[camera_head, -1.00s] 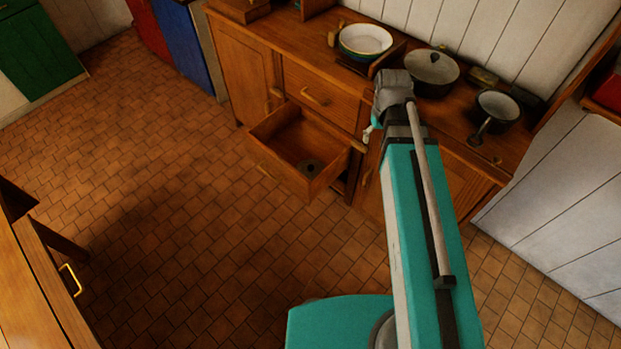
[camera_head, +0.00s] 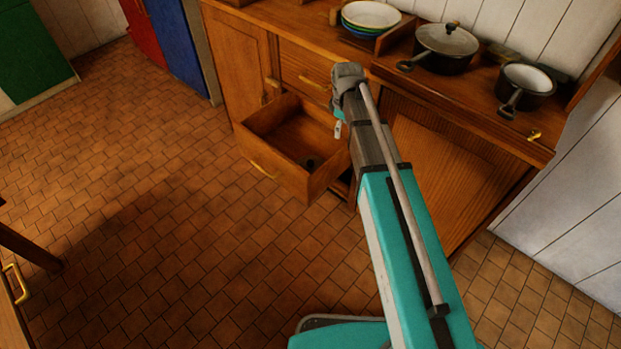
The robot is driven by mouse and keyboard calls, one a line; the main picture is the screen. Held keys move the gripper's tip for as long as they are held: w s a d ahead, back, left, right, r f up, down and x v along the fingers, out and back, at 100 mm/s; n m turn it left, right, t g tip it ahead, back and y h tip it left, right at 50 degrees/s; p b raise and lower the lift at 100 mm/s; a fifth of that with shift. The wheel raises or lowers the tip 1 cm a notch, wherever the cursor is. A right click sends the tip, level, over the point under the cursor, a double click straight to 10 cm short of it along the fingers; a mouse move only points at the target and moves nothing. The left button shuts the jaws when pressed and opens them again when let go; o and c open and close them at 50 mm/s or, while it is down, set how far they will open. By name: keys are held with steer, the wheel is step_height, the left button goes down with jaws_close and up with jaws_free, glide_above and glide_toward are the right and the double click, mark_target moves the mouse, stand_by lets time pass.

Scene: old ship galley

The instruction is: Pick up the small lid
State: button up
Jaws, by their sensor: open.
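A small dark round thing (camera_head: 310,162), which looks like the small lid, lies on the floor of the open wooden drawer (camera_head: 272,171), near its right front corner. It is small and dim, so its details are unclear. My arm rises from the lower right, with its far joint just right of the drawer. A small teal and white part of the arm hangs below that joint, beside the drawer's right side.
The drawer juts from a wooden cabinet (camera_head: 236,65). On the counter stand stacked bowls (camera_head: 369,17), a lidded pot (camera_head: 446,47) and a smaller dark pan (camera_head: 525,88). The tiled floor (camera_head: 170,220) between is clear.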

mark_target(311, 163)
steer(key=w+a+f+n+b, duration=0.3)
steer(key=w+a+f+b, duration=0.1)
steer(key=a+f+b, duration=0.1)
steer(key=w+a+f+n+b, duration=0.4)
steer(key=f+b, duration=0.4)
steer(key=f, duration=0.1)
steer(key=shift+a+f+n, duration=0.3)
steer(key=shift+a, duration=0.1)
steer(key=shift+w+f, duration=0.1)
steer(key=shift+f, duration=0.05)
step_height(311, 163, down, 8)
steer(key=b, duration=0.8)
steer(key=shift+f+b, duration=0.2)
steer(key=shift+b, duration=0.15)
steer(key=shift+a+f+b, duration=0.15)
steer(key=shift+f+b, duration=2.45)
steer(key=shift+c, duration=0.2)
jaws_close()
